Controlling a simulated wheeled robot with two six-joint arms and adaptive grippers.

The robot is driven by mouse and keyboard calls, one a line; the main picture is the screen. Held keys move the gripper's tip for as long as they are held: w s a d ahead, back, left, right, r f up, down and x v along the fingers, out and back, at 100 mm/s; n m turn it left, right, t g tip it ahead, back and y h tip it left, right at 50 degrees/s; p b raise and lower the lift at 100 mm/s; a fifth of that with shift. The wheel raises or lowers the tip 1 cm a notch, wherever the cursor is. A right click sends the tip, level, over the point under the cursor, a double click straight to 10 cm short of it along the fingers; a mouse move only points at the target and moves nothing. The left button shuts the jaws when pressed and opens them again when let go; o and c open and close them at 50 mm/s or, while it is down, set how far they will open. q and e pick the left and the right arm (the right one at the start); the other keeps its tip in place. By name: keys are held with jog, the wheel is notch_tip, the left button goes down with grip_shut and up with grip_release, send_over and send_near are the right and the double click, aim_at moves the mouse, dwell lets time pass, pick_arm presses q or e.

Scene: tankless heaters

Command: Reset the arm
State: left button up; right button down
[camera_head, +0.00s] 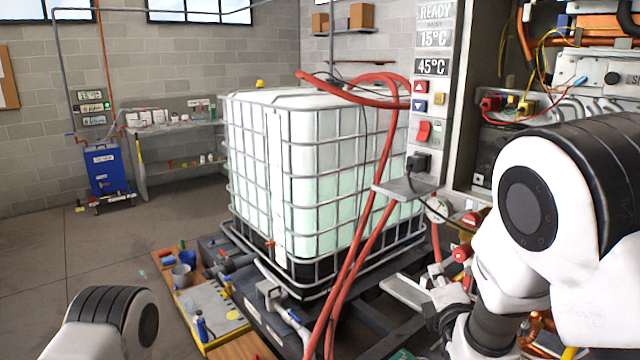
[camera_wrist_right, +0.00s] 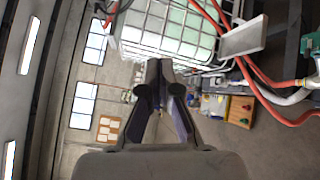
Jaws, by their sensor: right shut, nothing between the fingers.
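My right arm (camera_head: 560,210) fills the right side of the head view, bent, in front of the heater cabinet. Its wrist end hangs low near the red hoses, and the gripper is hard to make out there. In the right wrist view my right gripper (camera_wrist_right: 158,66) is shut, with its dark fingers together and nothing between them. Part of my left arm (camera_head: 112,322) shows at the bottom left of the head view. My left gripper is out of view.
A caged white tank (camera_head: 300,175) stands mid-view, with red hoses (camera_head: 365,235) looping down its front right. The control panel (camera_head: 433,75) stands beside my right arm. A yellow-edged board (camera_head: 215,307) with tools lies low in front. Open floor is at left.

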jog(key=s+d+f+m+g, duration=0.1)
jog(key=s+f+m+g, duration=0.3)
jog(key=f, duration=0.7)
jog(key=s+d+f+g, duration=0.25)
jog(key=s+f, duration=0.45)
jog(key=f, duration=0.4)
jog(key=s+f+m+g, duration=0.25)
jog(key=s+f, duration=0.25)
jog(key=f, duration=0.6)
jog(key=s+f+m+g, duration=0.3)
jog(key=s+m, duration=0.4)
jog(key=s, duration=0.3)
jog(key=s+f+m+g+y, duration=0.1)
jog(key=s+f+m+g, duration=0.3)
jog(key=s+m, duration=0.4)
jog(key=s+g, duration=0.1)
jog(key=s, duration=0.2)
jog(key=shift+a+g+y, duration=0.15)
jog(key=shift+g+y, duration=0.15)
